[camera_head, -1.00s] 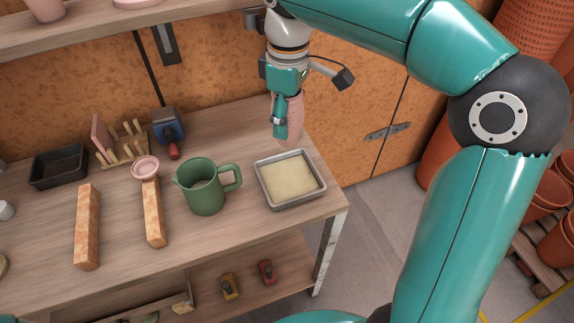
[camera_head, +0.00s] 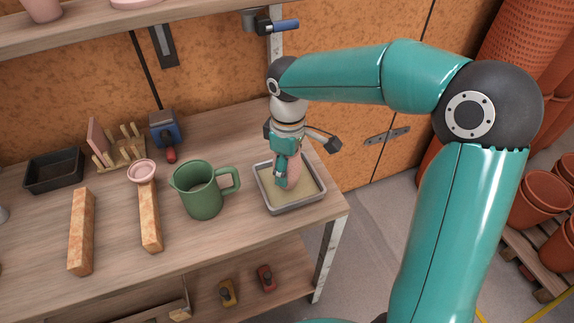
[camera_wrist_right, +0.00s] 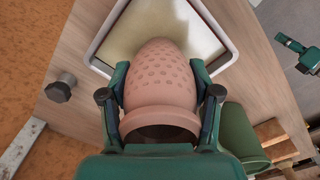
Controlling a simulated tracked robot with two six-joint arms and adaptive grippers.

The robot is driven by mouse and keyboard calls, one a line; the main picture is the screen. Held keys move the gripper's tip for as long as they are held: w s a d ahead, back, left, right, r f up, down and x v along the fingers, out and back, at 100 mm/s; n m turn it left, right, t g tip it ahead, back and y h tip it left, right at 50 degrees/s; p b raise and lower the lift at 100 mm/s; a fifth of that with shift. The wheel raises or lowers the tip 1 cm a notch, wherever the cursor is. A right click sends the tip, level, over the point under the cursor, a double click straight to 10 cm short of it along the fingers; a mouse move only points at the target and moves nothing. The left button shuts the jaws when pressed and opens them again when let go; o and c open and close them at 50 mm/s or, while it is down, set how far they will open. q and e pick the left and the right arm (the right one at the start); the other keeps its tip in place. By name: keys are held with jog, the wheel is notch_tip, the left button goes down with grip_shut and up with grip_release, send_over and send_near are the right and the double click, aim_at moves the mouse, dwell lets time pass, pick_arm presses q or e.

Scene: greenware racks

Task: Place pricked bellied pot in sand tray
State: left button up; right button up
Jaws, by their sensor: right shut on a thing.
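The pricked bellied pot (camera_wrist_right: 165,75) is pink clay with rows of small dimples and an open collar facing my wrist. In the head view the pot (camera_head: 294,163) is partly hidden by my right gripper (camera_head: 286,178). The right gripper's fingers (camera_wrist_right: 163,98) are shut on the pot from both sides near its collar. The sand tray (camera_head: 292,209) is a grey metal tray of pale sand near the table's right end. The pot is over the sand inside the rim; I cannot tell whether it touches. A teal gripper part, seemingly my left gripper (camera_wrist_right: 300,54), shows far right in the wrist view.
A green jug (camera_head: 202,197) stands close left of the tray. Two speckled bars (camera_head: 81,232) (camera_head: 150,220) lie farther left, a pink ring (camera_head: 142,171) on one. A blue tool (camera_head: 166,130), tool rack (camera_head: 120,150) and black bin (camera_head: 54,171) stand behind.

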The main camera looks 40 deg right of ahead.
jog(key=o, duration=0.9)
jog(key=shift+f, duration=0.1)
jog(key=o, duration=0.4)
jog(key=shift+o, duration=0.2)
notch_tip(320, 180, up, 12)
jog(key=shift+r+p, duration=0.2)
jog(key=shift+p, duration=0.45)
